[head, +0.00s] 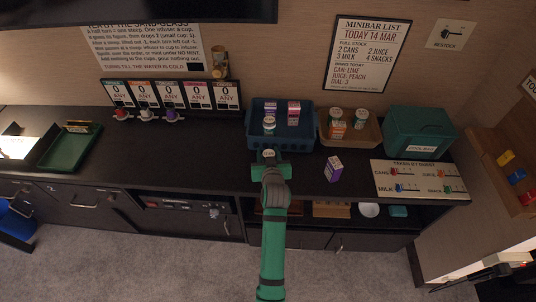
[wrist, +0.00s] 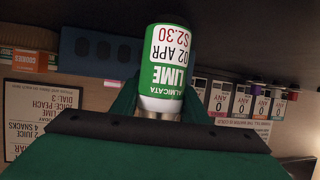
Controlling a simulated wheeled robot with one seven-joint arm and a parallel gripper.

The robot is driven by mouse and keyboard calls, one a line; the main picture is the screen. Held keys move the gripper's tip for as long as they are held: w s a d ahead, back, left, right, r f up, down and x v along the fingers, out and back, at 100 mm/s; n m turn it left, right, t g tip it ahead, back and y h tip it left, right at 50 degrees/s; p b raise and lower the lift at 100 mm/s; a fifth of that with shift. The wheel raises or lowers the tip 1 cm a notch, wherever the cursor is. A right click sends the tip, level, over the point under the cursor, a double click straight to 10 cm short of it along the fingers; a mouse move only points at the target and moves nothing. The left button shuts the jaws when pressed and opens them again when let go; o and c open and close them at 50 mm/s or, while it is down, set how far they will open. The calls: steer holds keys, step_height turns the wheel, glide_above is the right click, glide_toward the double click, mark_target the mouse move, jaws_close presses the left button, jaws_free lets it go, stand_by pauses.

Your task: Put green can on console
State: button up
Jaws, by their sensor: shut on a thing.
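My gripper (head: 270,167) is shut on the green can (wrist: 162,70), which has a green and white label reading LIME. In the head view only the can's pale top (head: 269,153) shows clearly between the fingers. The can is over the dark console (head: 200,160), just in front of the blue crate. I cannot tell whether its base touches the console or is a little above it. In the wrist view the scene appears upside down, with the can sticking out past the jaws (wrist: 150,108).
The blue crate (head: 253,138) holds several items. A tan tray (head: 352,138) with cans, a teal cool bag (head: 417,135) and a purple carton (head: 333,170) are to the right. A green tray (head: 68,150) lies far left. The console's left middle is clear.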

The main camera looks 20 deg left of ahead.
steer(key=shift+f, duration=0.35)
steer(key=shift+f, duration=0.15)
steer(key=o, duration=1.2)
